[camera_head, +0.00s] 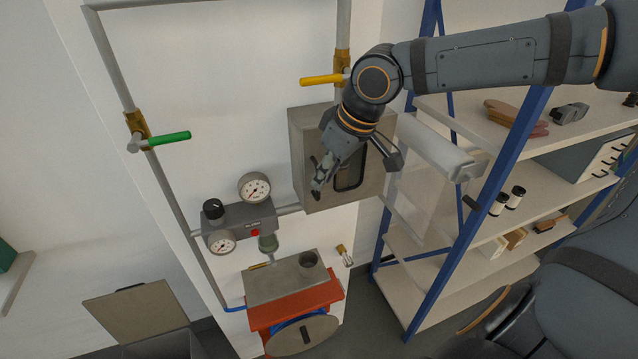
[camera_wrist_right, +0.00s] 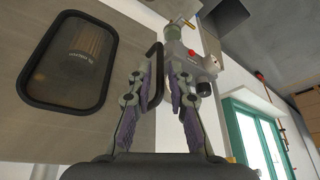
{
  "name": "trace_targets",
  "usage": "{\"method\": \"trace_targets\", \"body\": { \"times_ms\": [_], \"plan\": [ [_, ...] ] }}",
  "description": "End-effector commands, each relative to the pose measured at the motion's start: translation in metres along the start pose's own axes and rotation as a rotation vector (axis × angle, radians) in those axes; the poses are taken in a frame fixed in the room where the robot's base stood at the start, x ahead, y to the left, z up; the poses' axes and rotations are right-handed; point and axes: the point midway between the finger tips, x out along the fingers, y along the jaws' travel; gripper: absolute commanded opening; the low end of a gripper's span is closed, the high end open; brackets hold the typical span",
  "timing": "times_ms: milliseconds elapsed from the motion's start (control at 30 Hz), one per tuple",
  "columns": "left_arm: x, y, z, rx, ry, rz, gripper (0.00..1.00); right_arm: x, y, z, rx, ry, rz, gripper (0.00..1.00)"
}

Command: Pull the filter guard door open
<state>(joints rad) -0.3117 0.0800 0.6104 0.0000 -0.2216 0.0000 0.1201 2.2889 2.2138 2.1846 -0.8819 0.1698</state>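The filter guard door is the front of a grey box (camera_head: 309,140) on the wall pipe. It has a dark rounded window (camera_head: 350,172), and it looks closed. In the right wrist view the door (camera_wrist_right: 130,55) fills the left side, with a filter cartridge (camera_wrist_right: 88,50) behind its window (camera_wrist_right: 70,62). A black bar handle (camera_wrist_right: 153,75) stands at the door's right edge. My right gripper (camera_head: 317,187) is at the door's left side. In the wrist view its fingers (camera_wrist_right: 164,78) are apart, with the handle between them, nearer the left finger. My left gripper is not in view.
A regulator (camera_head: 238,226) with two gauges is left of the box. Below stands a red unit (camera_head: 297,303) with a grey top. A blue-framed shelf (camera_head: 470,225) stands close on the right, beside my arm. A grey bin lid (camera_head: 135,315) is open at lower left.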

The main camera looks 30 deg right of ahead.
Motion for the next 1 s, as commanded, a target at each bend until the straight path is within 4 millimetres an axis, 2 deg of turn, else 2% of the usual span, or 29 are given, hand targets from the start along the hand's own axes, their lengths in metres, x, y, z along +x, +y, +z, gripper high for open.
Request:
{"method": "trace_targets", "body": {
  "times_ms": [100, 300, 533, 700, 1000],
  "plan": [
    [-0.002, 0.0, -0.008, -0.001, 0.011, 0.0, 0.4, 0.02, 0.0, 0.001, -0.001, -0.006, 0.001, 0.19],
    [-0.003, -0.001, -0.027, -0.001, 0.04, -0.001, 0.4, 0.035, 0.0, 0.0, 0.0, 0.0, 0.0, 0.19],
    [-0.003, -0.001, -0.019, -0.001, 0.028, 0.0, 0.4, 0.036, 0.0, 0.0, -0.001, 0.001, 0.0, 0.19],
    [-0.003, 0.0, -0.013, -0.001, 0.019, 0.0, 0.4, 0.036, 0.0, 0.0, -0.001, 0.001, 0.0, 0.0],
    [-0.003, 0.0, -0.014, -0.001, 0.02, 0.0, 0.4, 0.036, 0.0, 0.0, -0.001, 0.002, 0.0, 0.0]
  ]
}}
